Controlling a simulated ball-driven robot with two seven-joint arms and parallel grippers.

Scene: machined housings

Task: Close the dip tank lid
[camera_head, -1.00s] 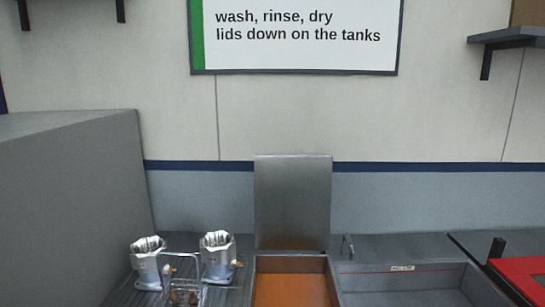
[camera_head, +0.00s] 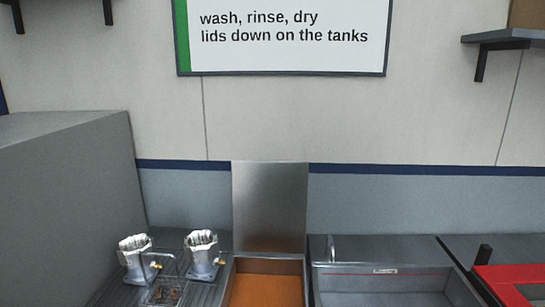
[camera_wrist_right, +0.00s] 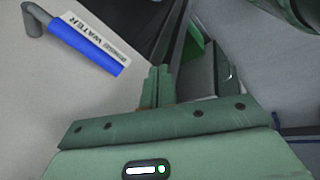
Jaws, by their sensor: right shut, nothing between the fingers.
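The dip tank lid (camera_head: 270,205) is a flat grey metal plate. It stands upright at the back edge of the dip tank in the head view. The open dip tank (camera_head: 268,266) below it shows an orange-brown inside, and its front is cut off by the picture's bottom edge. My right gripper (camera_wrist_right: 157,85) shows in the right wrist view with its two green fingers together and nothing between them. Neither gripper shows in the head view, and the lid cannot be made out in the right wrist view.
Two metal housings (camera_head: 203,255) (camera_head: 135,257) and a wire basket (camera_head: 165,290) stand left of the tank. A grey basin (camera_head: 385,283) and a red-framed object (camera_head: 510,275) lie to the right. A blue-sleeved pipe (camera_wrist_right: 85,47) with a "WATER" label shows in the right wrist view.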

